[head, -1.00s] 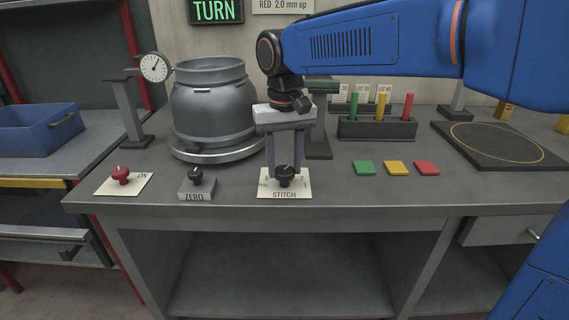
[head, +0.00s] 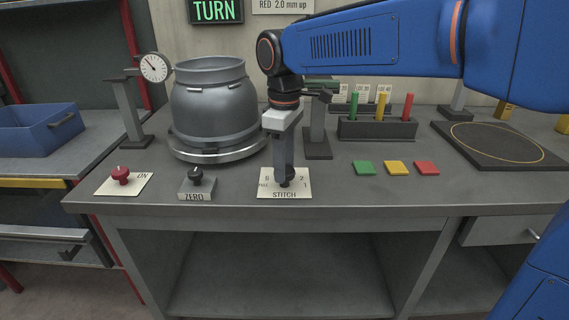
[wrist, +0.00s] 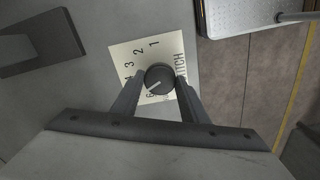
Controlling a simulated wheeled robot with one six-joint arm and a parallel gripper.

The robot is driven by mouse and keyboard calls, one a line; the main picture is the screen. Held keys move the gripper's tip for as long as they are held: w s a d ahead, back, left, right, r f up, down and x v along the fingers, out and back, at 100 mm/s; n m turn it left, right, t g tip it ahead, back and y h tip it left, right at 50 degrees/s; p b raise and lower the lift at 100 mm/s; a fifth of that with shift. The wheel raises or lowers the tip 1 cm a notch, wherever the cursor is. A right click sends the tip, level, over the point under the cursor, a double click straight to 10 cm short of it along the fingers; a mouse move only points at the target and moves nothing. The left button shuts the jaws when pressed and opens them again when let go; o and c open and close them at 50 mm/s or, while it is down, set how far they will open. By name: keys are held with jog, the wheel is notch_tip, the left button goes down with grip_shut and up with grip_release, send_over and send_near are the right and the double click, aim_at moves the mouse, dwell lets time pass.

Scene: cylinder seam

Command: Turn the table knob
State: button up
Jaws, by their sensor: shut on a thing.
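The black table knob (wrist: 159,79) stands on a pale plate (head: 273,189) marked STITCH, with numbers around it, at the front of the table. My gripper (head: 286,181) points straight down over the knob and is shut on it, with one finger on each side. In the wrist view my gripper (wrist: 157,90) shows both fingers against the knob, and a light pointer line on its top. In the head view the fingers hide much of the knob.
A grey ZERO block (head: 196,188) with a black knob and a red ON knob (head: 121,175) stand to the left. A grey cylinder vessel (head: 212,105) with a dial gauge (head: 154,67) is behind. Green, yellow (head: 396,168) and red tiles lie to the right.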

jog(key=n, duration=1.2)
jog(key=shift+n, duration=0.4)
dwell(0.3)
jog(key=o, duration=1.1)
jog(key=shift+c, duration=0.2)
jog(key=shift+r, duration=0.15)
notch_tip(320, 180, up, 17)
